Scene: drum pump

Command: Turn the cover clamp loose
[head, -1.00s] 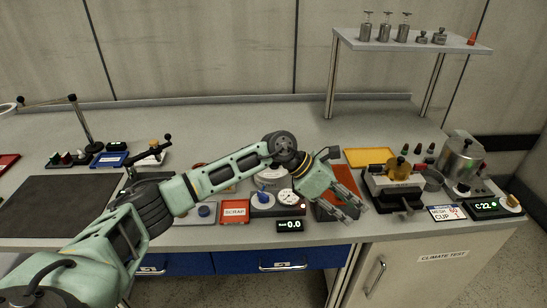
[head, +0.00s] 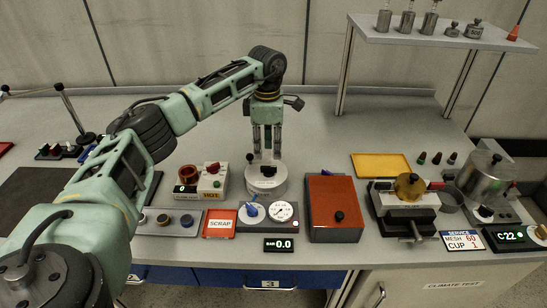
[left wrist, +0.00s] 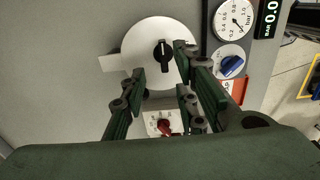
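A white round drum (head: 267,184) stands on the bench, with a black knob (head: 268,170) on its top that looks like the cover clamp. My left gripper (head: 267,150) points down just above the drum, with its fingers apart and nothing between them. In the left wrist view, the drum's white lid (left wrist: 140,42) and the black knob (left wrist: 163,54) lie below and slightly ahead of the open fingers (left wrist: 162,78). The fingers look clear of the knob, though the exact gap is hard to tell. My right gripper is not in view.
A pressure gauge and blue knob panel (head: 262,216) stands in front of the drum. A box with a red knob (head: 211,182) is to its left, and an orange-topped box (head: 335,203) to its right. The bench behind the drum is clear.

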